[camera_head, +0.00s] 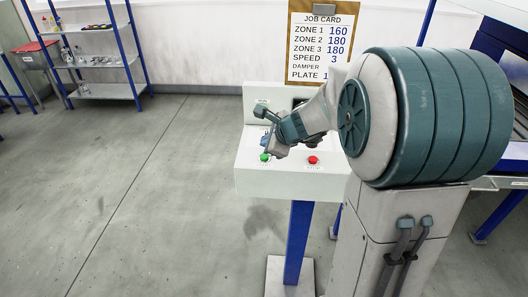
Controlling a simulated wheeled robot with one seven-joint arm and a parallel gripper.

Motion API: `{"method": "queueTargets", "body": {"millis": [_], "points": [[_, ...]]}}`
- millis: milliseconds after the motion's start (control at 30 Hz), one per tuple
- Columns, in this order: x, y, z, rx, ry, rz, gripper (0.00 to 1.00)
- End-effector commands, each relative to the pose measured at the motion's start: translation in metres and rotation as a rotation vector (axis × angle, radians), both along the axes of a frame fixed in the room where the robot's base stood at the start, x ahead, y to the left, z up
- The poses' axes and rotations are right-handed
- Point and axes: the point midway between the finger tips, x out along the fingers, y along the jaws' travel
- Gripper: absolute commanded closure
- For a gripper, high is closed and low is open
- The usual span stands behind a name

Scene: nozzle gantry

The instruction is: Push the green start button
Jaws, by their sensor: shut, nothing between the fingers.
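The green start button (264,157) sits on the left of the sloped top of a pale control console (285,182). A red button (313,160) sits to its right on the same panel. My gripper (266,148) is shut and empty, just above and beside the green button. I cannot tell whether its fingertips touch the button. My arm comes in from the right and hides the middle and back of the panel. Part of a blue control shows behind the gripper.
A job card (320,45) on a clipboard stands above the console. A blue post (298,240) holds the console up. A blue shelf rack (95,60) and a bin with a red lid (35,47) are at the back left. The floor to the left is clear.

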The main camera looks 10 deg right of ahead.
Motion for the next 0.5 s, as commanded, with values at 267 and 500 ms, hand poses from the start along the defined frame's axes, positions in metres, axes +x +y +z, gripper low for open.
{"method": "queueTargets", "body": {"millis": [267, 500], "points": [[0.000, 0.000, 0.032, -0.001, 0.000, 0.001, 1.00], [0.000, 0.000, 0.032, 0.000, 0.000, 0.000, 1.00]]}}
